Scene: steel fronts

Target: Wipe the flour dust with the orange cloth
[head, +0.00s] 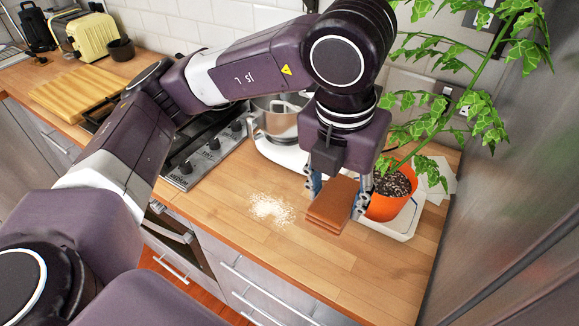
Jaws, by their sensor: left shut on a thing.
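The flour dust (272,208) is a small white patch of crumbs on the wooden counter (240,183), left of my left gripper. The orange cloth (333,205) is a folded, brownish-orange stack on the counter, just right of the flour. My left gripper (340,197) points down over the cloth, with one finger on each side, and is shut on it. I cannot tell whether the cloth is raised off the counter. The cloth and the flour are apart. My right gripper is out of view.
A potted plant (390,195) in an orange pot stands on a white tray (408,229) close to the right of the gripper. A stand mixer (280,125) is behind, and a gas hob (205,160) is to the left. The counter's front edge runs below the flour.

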